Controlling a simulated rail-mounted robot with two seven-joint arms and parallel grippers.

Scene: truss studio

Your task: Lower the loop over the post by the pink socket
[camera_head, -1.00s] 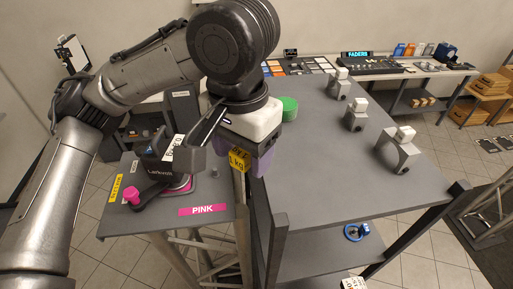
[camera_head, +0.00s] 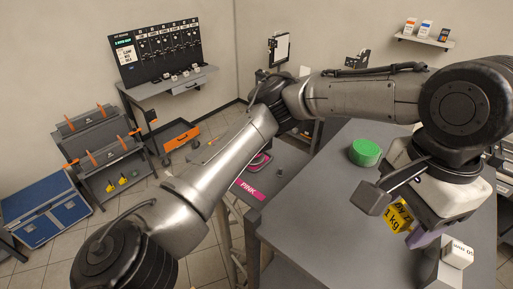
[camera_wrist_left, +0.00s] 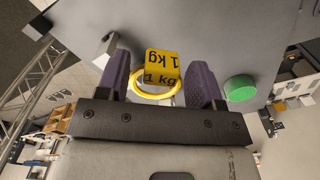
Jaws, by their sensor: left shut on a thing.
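My left gripper (camera_head: 418,232), with purple fingers, is over the right part of the grey table. It is shut on a yellow loop (camera_wrist_left: 157,97), which shows between its fingers in the left wrist view. A yellow block marked 1 kg (camera_wrist_left: 162,66) is at the loop; it also shows beneath the gripper in the head view (camera_head: 398,216). The pink socket (camera_head: 259,162) is on the lower grey stand left of the table, partly hidden by my arm, with a PINK label (camera_head: 249,190) in front. A small grey post (camera_head: 280,173) stands right of it, far from the gripper.
A green round object (camera_head: 364,152) sits on the table (camera_head: 320,200), left of the gripper. A grey block with a white top (camera_head: 457,254) is close below and right of the gripper. The table's middle is clear. My left arm crosses above the lower stand.

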